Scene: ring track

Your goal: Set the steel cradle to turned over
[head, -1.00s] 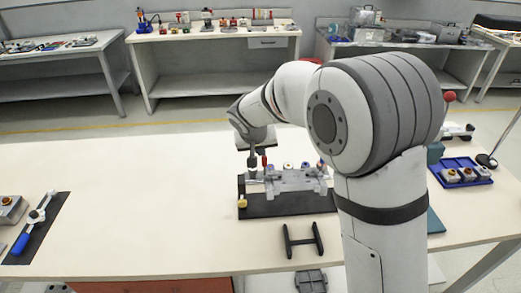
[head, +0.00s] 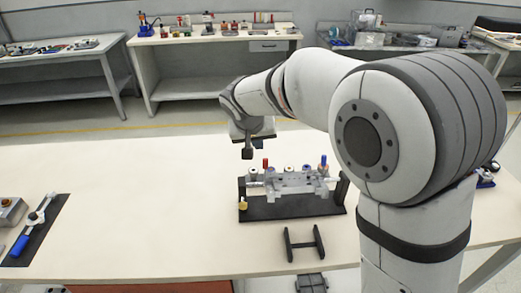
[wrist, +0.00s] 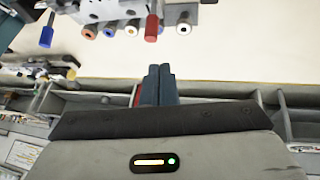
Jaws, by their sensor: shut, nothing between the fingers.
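The steel cradle (head: 290,183) is a grey metal body held between two end supports on a black base plate (head: 295,208). A red peg and a blue peg stand up from it, with several round-ended pieces between them along its top. It also shows at the top edge of the wrist view (wrist: 115,10), partly cut off, with the red and blue pegs and several coloured round ends. My gripper (head: 247,154) is above and behind the cradle's left end, apart from it. Its fingertips (wrist: 159,68) are together and empty in the wrist view.
A black H-shaped stand (head: 304,243) is on the table in front of the base plate. A dark mat (head: 36,230) with a blue-handled tool lies at far left. My arm covers much of the table's right side. The table's left middle is clear.

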